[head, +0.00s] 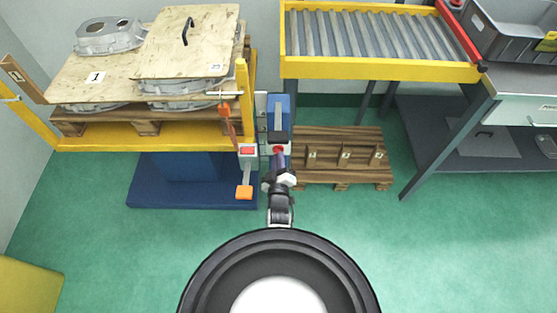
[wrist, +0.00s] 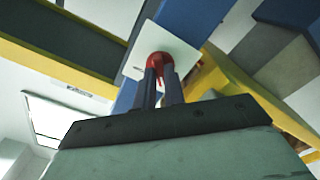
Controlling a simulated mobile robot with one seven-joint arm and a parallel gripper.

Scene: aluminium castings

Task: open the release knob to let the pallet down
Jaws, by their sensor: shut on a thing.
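The red release knob (wrist: 159,60) sits on a white plate (wrist: 182,50) fixed to a blue post. My gripper (wrist: 161,76) has both fingers closed around the knob. In the head view the knob (head: 279,149) is a small red spot at the tip of my gripper (head: 280,156), partly hidden by it. The loaded wooden pallet (head: 146,128) rests on a yellow lift frame (head: 180,143) at the left, raised above a blue base (head: 150,191). It carries metal castings (head: 110,35) and plywood sheets (head: 80,84).
Left of the knob are a small box with a red button (head: 248,151) and an orange pedal (head: 244,192). An empty-looking pallet with numbered blocks (head: 340,168) lies on the floor at right. A roller conveyor (head: 380,35) stands behind it. The green floor in front is clear.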

